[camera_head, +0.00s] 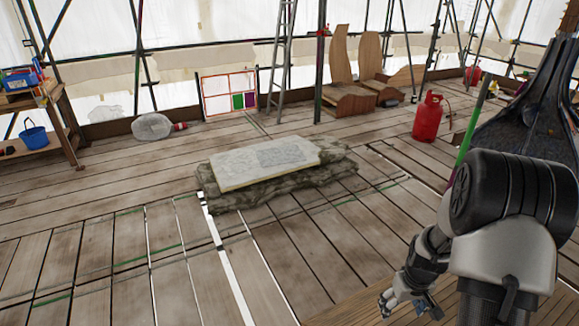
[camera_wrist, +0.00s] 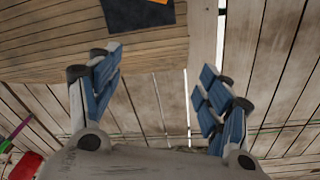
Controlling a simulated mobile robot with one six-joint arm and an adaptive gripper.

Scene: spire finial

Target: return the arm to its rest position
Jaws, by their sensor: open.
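My gripper (camera_head: 408,306) hangs low at the lower right of the head view, below my bent arm. It also shows in the wrist view (camera_wrist: 158,68), where its two blue-padded fingers stand wide apart. Nothing is between the fingers. In the head view the gripper is near a brown slatted wooden surface (camera_head: 345,314), which also shows at the upper left of the wrist view (camera_wrist: 60,45). A dark flat piece (camera_wrist: 135,17) with an orange item (camera_wrist: 158,1) lies on it, partly cut off by the frame.
A pale slab (camera_head: 265,161) lies on a rough stone block (camera_head: 290,190) on the plank floor. A red gas cylinder (camera_head: 428,116) and a green pole (camera_head: 472,122) stand to the right. A workbench (camera_head: 60,125) and blue bucket (camera_head: 34,137) are at left. The floor in front is clear.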

